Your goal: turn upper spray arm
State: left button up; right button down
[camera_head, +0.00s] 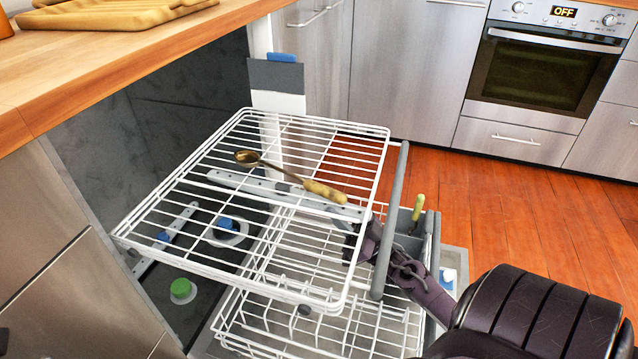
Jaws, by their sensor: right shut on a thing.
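The upper spray arm (240,182) is a grey bar with small holes, slung under the white upper rack (150,215) of the open dishwasher. It runs from the left middle of the rack to the right, towards the rack's front. My right gripper (353,232) reaches in from the right, below the upper rack and behind its grey front handle. It is shut on the right end of the spray arm; the rack wires partly hide its fingers. My left gripper is not in view.
A spoon with a wooden handle (325,192) lies on the upper rack. The lower rack (290,347) is pulled out below, with a grey cutlery basket (408,240) at its right. A lower spray arm (178,232) and a green cap (182,290) show in the tub. A wooden counter overhangs at left.

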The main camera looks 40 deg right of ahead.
jog(key=shift+w+d+n+g+y, duration=0.3)
jog(key=shift+d+n+g+y, duration=0.25)
jog(key=shift+y, duration=0.55)
jog(key=c, duration=1.1)
grip_release()
jog(key=shift+a, duration=0.1)
